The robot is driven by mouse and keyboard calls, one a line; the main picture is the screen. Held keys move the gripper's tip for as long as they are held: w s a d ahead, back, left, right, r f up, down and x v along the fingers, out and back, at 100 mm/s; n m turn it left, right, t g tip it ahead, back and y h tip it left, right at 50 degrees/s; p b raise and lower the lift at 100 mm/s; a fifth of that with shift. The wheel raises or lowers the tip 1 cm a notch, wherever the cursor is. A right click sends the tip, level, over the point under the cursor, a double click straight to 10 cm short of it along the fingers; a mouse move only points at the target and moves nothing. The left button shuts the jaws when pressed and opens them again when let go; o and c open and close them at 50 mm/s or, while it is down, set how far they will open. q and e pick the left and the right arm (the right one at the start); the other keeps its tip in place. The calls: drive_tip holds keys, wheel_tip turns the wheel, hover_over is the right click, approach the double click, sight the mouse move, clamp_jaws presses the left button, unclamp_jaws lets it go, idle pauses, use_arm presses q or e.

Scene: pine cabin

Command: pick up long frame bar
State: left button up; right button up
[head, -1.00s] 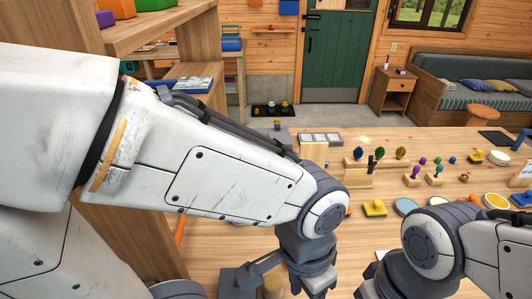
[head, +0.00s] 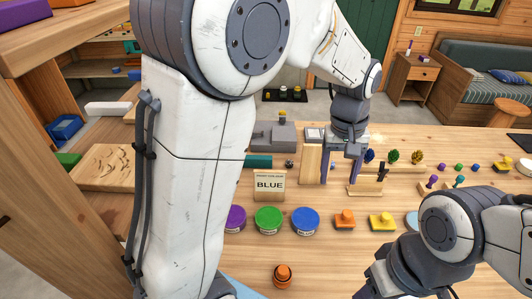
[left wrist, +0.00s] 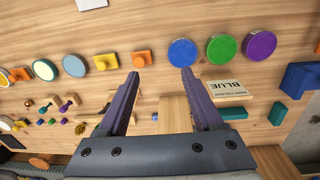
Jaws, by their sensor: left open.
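No piece is plainly recognisable as the long frame bar. A pale wooden piece (head: 310,163) lies on the table beside my left gripper (head: 340,178); a pale wooden piece (left wrist: 174,108) also shows behind the open jaws in the left wrist view. A teal bar (head: 258,161) lies further left, behind the BLUE card, partly hidden by my left arm. My left gripper points down, its two fingers (left wrist: 160,74) apart with nothing held between them. My right gripper (head: 378,284) is at the bottom edge, its fingers not clear.
A BLUE card (head: 270,185) stands behind purple (head: 235,218), green (head: 268,220) and blue (head: 305,221) discs. Orange (head: 344,219) and yellow (head: 381,221) knobbed blocks are to the right. A small peg rack (head: 365,186) stands close to my left gripper.

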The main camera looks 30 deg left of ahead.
use_arm(q)
drive_tip(key=w+a+f+n, duration=0.2)
drive_tip(key=w+a+n, duration=0.4)
drive_tip(key=w+a, duration=0.3)
drive_tip(key=n+p, duration=0.1)
drive_tip(key=n, duration=1.2)
hover_over(255, 157)
drive_tip(key=shift+y, duration=0.3)
wheel_tip(255, 157, down, 13)
drive_tip(key=shift+w+a+r, duration=0.1)
drive_tip(key=shift+f+p, duration=0.3)
drive_tip(key=shift+f, duration=0.3)
wheel_tip(255, 157, down, 4)
drive_tip(key=shift+f+p, duration=0.2)
drive_tip(key=shift+p, duration=0.65)
drive_tip(key=shift+f, duration=0.4)
